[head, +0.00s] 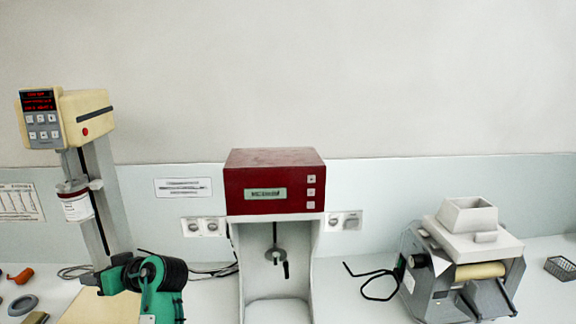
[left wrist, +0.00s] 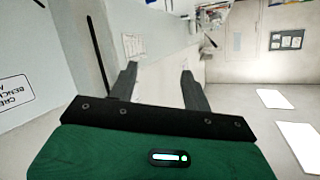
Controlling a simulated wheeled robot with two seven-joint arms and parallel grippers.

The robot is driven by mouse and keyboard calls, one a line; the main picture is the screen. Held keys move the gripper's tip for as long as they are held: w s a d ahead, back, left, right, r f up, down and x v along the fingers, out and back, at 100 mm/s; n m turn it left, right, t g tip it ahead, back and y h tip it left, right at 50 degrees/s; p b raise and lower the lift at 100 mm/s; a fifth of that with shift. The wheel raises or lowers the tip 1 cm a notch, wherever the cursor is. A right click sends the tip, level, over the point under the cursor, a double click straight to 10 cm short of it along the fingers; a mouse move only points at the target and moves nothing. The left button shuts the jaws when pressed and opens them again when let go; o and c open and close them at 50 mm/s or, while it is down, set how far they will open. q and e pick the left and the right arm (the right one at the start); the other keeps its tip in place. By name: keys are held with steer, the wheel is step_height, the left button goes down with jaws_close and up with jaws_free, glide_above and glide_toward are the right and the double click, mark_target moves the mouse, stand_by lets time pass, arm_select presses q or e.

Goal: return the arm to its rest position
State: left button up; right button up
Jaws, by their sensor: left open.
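My left arm, green and black, shows at the lower left of the head view, in front of the base of the cream mixer stand. Beyond the fingers are the pale bench and wall. My right gripper is in neither view.
A cream stand device (head: 85,118) with a red display holds a labelled jar (head: 76,207) at left. A red-topped machine (head: 274,180) stands mid-bench, a grey roller mill (head: 466,250) at right. An orange object (head: 20,276) and grey ring (head: 23,305) lie far left.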

arm_select(q)
steer(key=s+d+f+m+t+h, duration=0.1)
steer(key=s+d+f+m+h, duration=0.25)
steer(key=s+f, duration=0.45)
steer(key=s+d+f+m+t+h, duration=0.1)
steer(key=s+d+f+m+h, duration=0.3)
steer(key=f, duration=0.7)
steer(key=s+d+f+m+g+h, duration=0.1)
steer(key=s+d+f+m+h, duration=0.25)
steer(key=s+d, duration=0.45)
steer(key=s+d+f+m+g+h, duration=0.15)
steer(key=s+d+f+h, duration=0.3)
steer(key=s, duration=0.85)
step_height(320, 180, down, 35)
steer(key=m+g+y+b, duration=0.1)
steer(key=b, duration=0.4)
steer(key=s+a+f+b, duration=0.1)
steer(key=s+f+b, duration=0.1)
steer(key=s+f, duration=0.7)
steer(key=s+a+f+g+b, duration=0.1)
steer(key=s+a+f+b, duration=0.1)
steer(key=s+f, duration=0.7)
step_height(320, 180, down, 7)
steer(key=shift+s+a+r+b, duration=0.1)
steer(key=shift+s+a+b, duration=0.05)
steer(key=shift+s+b, duration=0.3)
